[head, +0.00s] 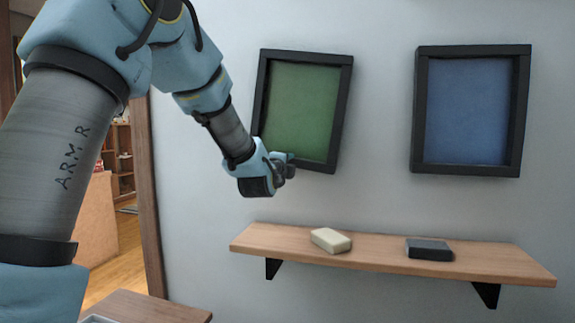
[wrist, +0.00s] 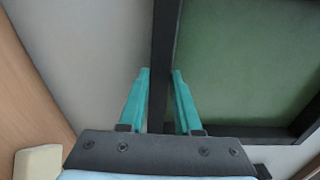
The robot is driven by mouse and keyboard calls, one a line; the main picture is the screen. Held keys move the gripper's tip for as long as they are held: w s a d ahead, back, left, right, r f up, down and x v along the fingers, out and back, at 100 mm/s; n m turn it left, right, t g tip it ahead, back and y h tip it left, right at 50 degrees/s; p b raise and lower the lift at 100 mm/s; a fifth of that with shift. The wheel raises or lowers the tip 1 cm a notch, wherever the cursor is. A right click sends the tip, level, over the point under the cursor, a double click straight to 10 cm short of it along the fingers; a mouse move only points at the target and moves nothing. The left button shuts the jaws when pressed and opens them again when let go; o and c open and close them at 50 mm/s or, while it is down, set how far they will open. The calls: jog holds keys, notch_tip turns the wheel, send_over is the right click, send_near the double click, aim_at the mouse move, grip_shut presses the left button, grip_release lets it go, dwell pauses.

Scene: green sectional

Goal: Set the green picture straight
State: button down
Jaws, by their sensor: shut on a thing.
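The green picture (head: 303,108) hangs on the wall at the centre of the head view, in a black frame. It is tilted, its top leaning to the right and its lower right corner lower than its lower left. My gripper (head: 283,161) is at its lower left corner and hides that corner. In the wrist view, the fingers of my gripper (wrist: 160,74) are on either side of the frame's left bar, shut on it near the bottom. The green panel (wrist: 245,60) is to the right of the bar.
A blue picture (head: 467,110) hangs to the right, with wall between the two. Below is a wooden shelf (head: 385,257) bearing a cream block (head: 331,240) and a dark block (head: 429,249). A wooden doorway edge (head: 146,190) is at left.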

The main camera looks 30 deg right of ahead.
aim_at(303, 164)
jog(key=shift+n, duration=0.8)
jog(key=s+d+b, duration=0.1)
jog(key=s+d, duration=0.1)
jog(key=d, duration=0.1)
jog(key=shift+s+f+b, duration=0.2)
jog(key=shift+s+b, duration=0.15)
jog(key=shift+s, duration=0.05)
jog(key=c, duration=0.6)
grip_release()
jog(key=shift+a, duration=0.1)
jog(key=b+v, duration=0.1)
jog(key=v, duration=0.9)
jog(key=shift+s+a, duration=0.25)
jog(key=shift+s, duration=0.05)
